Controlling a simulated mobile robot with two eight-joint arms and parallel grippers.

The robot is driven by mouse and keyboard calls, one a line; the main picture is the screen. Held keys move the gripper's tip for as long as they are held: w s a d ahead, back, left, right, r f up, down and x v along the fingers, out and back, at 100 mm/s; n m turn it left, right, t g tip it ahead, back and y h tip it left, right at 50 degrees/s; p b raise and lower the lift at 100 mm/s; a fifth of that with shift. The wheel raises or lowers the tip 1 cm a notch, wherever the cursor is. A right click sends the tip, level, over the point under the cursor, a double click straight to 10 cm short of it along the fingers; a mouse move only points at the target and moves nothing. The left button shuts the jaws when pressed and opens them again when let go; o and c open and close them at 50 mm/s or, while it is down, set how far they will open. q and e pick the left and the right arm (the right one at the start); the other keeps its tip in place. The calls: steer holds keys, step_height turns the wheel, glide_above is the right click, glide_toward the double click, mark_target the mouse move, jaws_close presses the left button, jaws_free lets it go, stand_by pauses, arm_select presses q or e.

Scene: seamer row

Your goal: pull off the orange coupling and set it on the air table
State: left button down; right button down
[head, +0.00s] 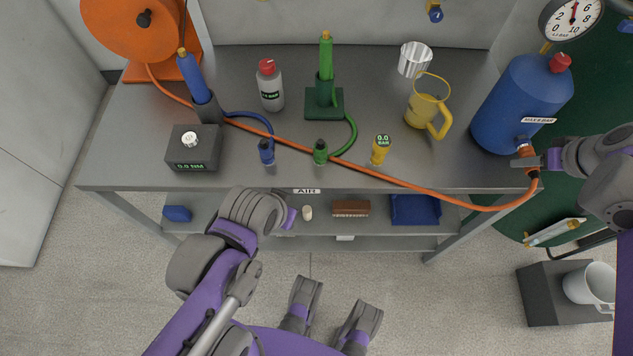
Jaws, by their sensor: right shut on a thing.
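The orange coupling (527,153) is at the lower front of the blue tank (519,100), right at its outlet fitting. I cannot tell whether it is fully seated there. My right gripper (530,163) is shut on the coupling, coming in from the right; its fingers hide part of it. The orange hose (435,188) hangs from the coupling past the table's front edge. The grey air table (230,181), with an "AIR" label on its front edge, stands in the middle. My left gripper (289,217) is near that front edge; its fingers do not show clearly.
The hose crosses the table to an orange reel (130,35). On the table stand a grey bottle (270,88), a green tool stand (324,101), a yellow jug (427,103), a yellow gauge fitting (381,149) and a torque box (193,151). The front right tabletop is mostly clear.

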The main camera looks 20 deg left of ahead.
steer(key=shift+s+d, duration=0.2)
steer(key=shift+s, duration=0.2)
steer(key=shift+s+d+p, duration=0.35)
steer(key=shift+s, duration=0.55)
steer(key=shift+s+d+p, duration=0.3)
steer(key=shift+s+d, duration=0.05)
steer(key=shift+s, duration=0.5)
